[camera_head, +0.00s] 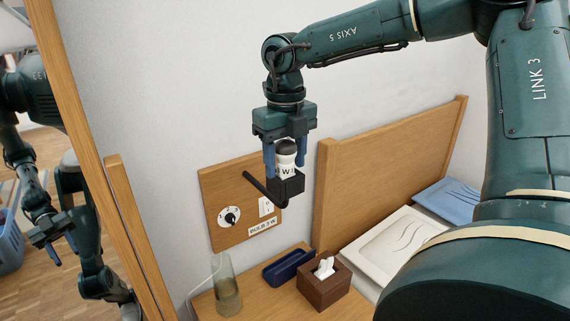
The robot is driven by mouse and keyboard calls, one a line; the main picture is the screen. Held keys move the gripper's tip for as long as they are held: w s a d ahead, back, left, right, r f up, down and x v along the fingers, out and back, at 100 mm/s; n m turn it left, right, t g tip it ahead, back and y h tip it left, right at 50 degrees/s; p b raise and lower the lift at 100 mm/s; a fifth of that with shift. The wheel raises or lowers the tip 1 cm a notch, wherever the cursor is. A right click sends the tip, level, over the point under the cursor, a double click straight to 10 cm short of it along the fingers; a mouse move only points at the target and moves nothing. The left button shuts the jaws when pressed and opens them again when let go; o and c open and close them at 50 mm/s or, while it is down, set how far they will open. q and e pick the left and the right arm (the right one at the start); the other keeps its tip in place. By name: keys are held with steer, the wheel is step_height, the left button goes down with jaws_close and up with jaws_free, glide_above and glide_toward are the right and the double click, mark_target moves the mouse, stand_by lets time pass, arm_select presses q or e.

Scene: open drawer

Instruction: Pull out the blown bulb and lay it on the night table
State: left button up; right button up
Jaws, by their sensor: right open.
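The bulb (286,162) is white with a dark rounded top and part of a printed label showing. It stands upright in a black holder (289,188) at the wall, beside a dark slanted bar. My right gripper (285,166) points straight down over it, jaws open, with one blue finger on each side of the bulb. I cannot tell whether the fingers touch it. The wooden night table (262,300) is below, at the bottom of the view. My left gripper is not seen directly.
On the night table are a clear glass (226,287), a dark blue tray (288,267) and a brown tissue box (323,287). A wooden panel (240,205) with a dial and label is on the wall. A wooden headboard (385,165) stands right. A wood-framed, apparent mirror is left.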

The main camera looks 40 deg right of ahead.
mark_target(286, 141)
jaws_close()
stand_by(0.5)
steer(key=shift+r, duration=0.1)
steer(key=shift+r+p, duration=2)
steer(key=shift+r, duration=0.95)
